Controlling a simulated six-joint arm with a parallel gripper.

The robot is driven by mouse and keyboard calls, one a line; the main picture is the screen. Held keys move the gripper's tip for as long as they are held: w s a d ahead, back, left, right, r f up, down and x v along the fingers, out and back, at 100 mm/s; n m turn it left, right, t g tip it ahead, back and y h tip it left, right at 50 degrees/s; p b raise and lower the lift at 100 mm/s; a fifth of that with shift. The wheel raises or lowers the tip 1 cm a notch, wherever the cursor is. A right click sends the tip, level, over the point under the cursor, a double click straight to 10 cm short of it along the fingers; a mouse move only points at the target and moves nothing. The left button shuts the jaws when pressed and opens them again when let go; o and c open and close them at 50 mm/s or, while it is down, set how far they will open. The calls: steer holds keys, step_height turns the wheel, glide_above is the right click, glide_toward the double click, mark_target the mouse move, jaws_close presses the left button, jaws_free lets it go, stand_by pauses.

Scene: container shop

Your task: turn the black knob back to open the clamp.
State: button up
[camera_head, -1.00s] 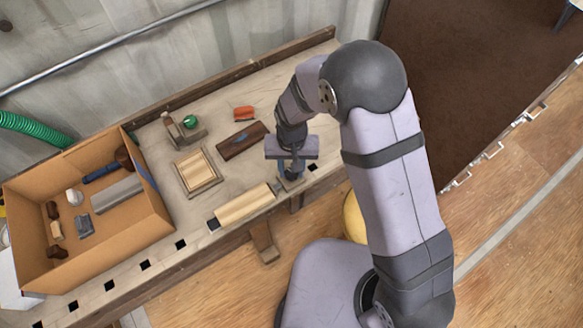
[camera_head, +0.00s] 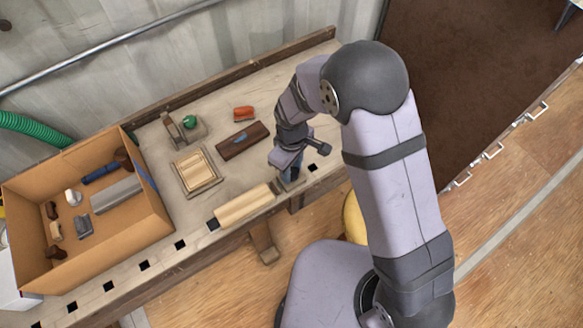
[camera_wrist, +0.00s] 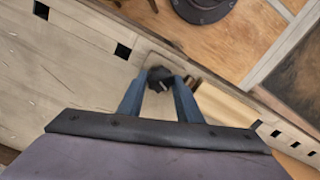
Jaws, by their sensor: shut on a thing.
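The black knob (camera_wrist: 160,76) shows in the wrist view between the two blue fingers of my gripper (camera_wrist: 160,86), which is shut on it. In the head view my gripper (camera_head: 290,172) points down at the front edge of the workbench, and it hides the knob there. Part of the grey clamp (camera_head: 294,185) shows under the fingers. It is beside the right end of a pale wooden board (camera_head: 243,205). How far the clamp's jaw stands from the board cannot be told.
A cardboard box (camera_head: 150,215) with several tools stands on the left of the workbench (camera_head: 190,225). A framed wooden piece (camera_head: 213,184), a dark brown block (camera_head: 232,146), a red-orange item (camera_head: 243,113) and a plane-like tool with a green knob (camera_head: 190,122) lie behind the board.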

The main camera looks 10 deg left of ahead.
mark_target(292, 172)
steer(key=n, duration=0.3)
steer(key=shift+n, duration=0.3)
stand_by(0.5)
steer(key=o, duration=1)
steer(key=shift+o, duration=0.2)
steer(key=shift+r+b, duration=0.9)
steer(key=shift+r, duration=2.8)
